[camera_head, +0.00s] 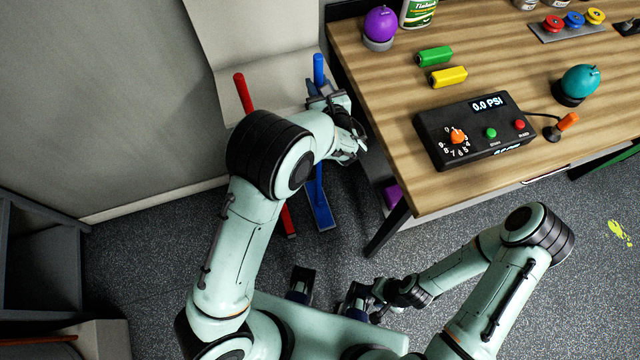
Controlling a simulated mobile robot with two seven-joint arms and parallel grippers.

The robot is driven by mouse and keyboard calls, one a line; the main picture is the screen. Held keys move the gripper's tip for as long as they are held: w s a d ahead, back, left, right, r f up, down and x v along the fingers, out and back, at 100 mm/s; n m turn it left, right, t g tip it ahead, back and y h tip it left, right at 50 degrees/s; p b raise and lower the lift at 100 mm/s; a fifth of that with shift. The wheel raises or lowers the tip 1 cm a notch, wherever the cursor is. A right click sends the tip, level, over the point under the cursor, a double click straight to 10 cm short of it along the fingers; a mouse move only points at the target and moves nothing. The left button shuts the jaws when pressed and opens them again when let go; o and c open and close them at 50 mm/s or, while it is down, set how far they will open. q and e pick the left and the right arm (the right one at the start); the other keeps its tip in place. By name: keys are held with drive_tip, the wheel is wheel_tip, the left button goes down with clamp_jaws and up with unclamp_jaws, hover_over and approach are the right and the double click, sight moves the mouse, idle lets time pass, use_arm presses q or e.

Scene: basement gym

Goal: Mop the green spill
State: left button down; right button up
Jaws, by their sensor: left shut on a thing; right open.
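The green spill (620,234) shows as small yellow-green patches on the grey floor at the far right. A blue-handled tool (319,68), which looks like a mop, stands leaning by the wall, with its flat blue foot on the floor. My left gripper (322,92) is shut on the upper part of its handle; the arm hides some of the shaft. A red-handled tool (241,86) leans just left of it, partly behind my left arm. My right gripper (354,300) is open and empty, low in front of my body, well left of the spill.
A wooden table (395,80) fills the upper right, close beside my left gripper. It carries a black pressure device (472,130), a purple balloon (381,23) and a teal balloon (581,80). A grey shelf (38,255) stands at left.

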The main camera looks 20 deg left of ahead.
sight(320, 80)
use_arm(q)
drive_tip(key=shift+r, duration=0.25)
drive_tip(key=shift+r+p, duration=0.9)
drive_tip(key=shift+r, duration=0.45)
drive_tip(key=shift+f+b+v, duration=0.25)
drive_tip(key=shift+v, duration=1.15)
drive_tip(key=shift+f+b+v, duration=0.2)
drive_tip(key=shift+v, duration=1.25)
drive_tip(key=f+v, duration=0.1)
drive_tip(key=v, duration=0.7)
drive_tip(key=shift+s+d+f+b, duration=0.2)
drive_tip(key=shift+s+f+b, duration=0.05)
drive_tip(key=shift+b, duration=0.05)
drive_tip(key=shift+w+a, duration=0.1)
drive_tip(key=shift+a, duration=0.05)
